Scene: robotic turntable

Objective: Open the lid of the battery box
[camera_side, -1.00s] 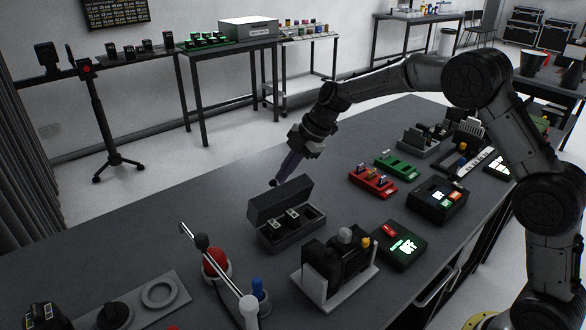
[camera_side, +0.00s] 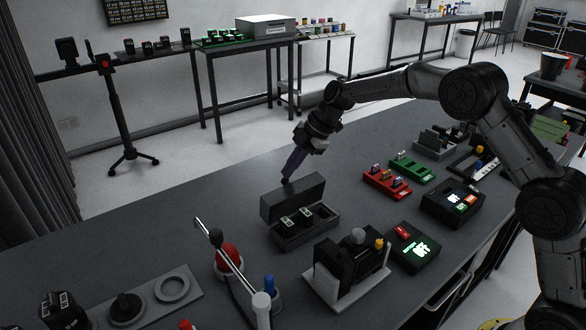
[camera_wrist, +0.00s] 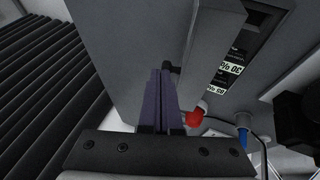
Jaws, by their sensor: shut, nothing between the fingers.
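The battery box (camera_side: 306,233) is a dark grey box on the table in the side view. Its lid (camera_side: 293,197) stands raised along the back edge, so the inside is open to view. Batteries (camera_side: 297,219) with white labels sit inside, and the labels also show in the wrist view (camera_wrist: 231,68). My gripper (camera_side: 286,180), with purple fingers, is shut and empty. Its tips are at the back of the lid near the top edge; I cannot tell whether they touch it. In the wrist view the closed fingers (camera_wrist: 163,75) point down beside the lid (camera_wrist: 207,45).
A red button (camera_side: 228,258) and a blue-topped part (camera_side: 269,285) stand front-left of the box. A black device on a white base (camera_side: 349,289) is in front. Red (camera_side: 386,185) and green (camera_side: 411,168) trays lie right. The table behind the box is clear.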

